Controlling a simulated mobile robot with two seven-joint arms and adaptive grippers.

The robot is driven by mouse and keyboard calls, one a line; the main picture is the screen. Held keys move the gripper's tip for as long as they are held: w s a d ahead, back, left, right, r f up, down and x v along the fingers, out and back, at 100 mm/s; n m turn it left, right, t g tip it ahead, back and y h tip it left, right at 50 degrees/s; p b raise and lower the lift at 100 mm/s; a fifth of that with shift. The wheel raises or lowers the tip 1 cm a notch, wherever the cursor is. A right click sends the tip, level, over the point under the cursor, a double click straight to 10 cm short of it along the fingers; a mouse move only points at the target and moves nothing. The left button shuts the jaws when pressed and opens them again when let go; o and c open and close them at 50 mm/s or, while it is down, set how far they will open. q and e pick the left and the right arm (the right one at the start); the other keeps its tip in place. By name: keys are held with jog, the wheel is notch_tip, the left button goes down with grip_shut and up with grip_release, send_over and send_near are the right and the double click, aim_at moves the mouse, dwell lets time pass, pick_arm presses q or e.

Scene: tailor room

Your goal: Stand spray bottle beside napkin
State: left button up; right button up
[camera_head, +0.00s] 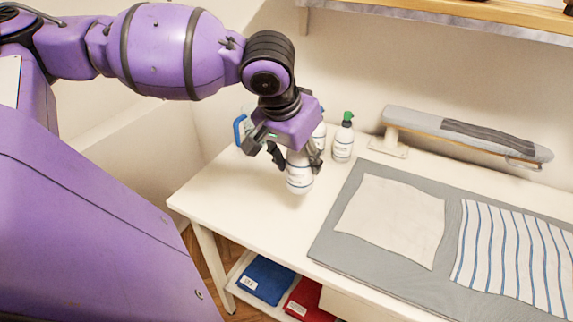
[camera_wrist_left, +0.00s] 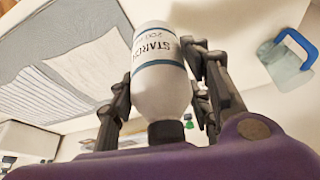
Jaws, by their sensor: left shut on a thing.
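My left gripper (camera_head: 297,163) is shut on a white spray bottle (camera_head: 299,181) labelled STARCH, gripping it from above near the left back of the table. The bottle is about upright; I cannot tell whether its base touches the table. In the left wrist view the bottle (camera_wrist_left: 160,80) sits between both fingers, its dark top towards the palm. A plain off-white napkin (camera_head: 392,220) lies flat on a grey mat (camera_head: 337,238), right of the bottle. A blue-striped white cloth (camera_head: 515,258) lies to its right. My right gripper is not in view.
A white bottle with a green top (camera_head: 343,140) stands just behind and right of my gripper; another bottle (camera_head: 320,131) is partly hidden. A blue-handled container (camera_head: 240,129) stands at left. A small ironing board (camera_head: 465,135) stands behind the mat. Bare tabletop (camera_head: 255,215) lies before the bottle.

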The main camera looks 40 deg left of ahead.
pick_arm(q)
jog(key=w+a+f, duration=0.1)
jog(key=w, duration=0.2)
jog(key=w+a+f+b, duration=0.1)
jog(key=w+f, duration=0.1)
jog(key=w, duration=0.1)
jog(key=w+a+f, duration=0.1)
jog(key=w, duration=0.1)
jog(key=shift+w+a+f, duration=0.15)
jog(key=shift+w+a, duration=0.1)
jog(key=shift+w, duration=0.15)
jog(key=x, duration=0.3)
jog(key=a+x, duration=0.1)
jog(key=x, duration=0.2)
jog(key=b+x, duration=0.1)
jog(key=x, duration=0.2)
jog(key=shift+w+a+f, duration=0.2)
jog(key=shift+w+a, duration=0.05)
jog(key=shift+w, duration=0.15)
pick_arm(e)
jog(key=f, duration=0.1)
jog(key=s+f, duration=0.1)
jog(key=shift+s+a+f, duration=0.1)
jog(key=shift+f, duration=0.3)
pick_arm(q)
jog(key=o, duration=1.5)
jog(key=shift+f, duration=0.15)
jog(key=shift+o, duration=0.2)
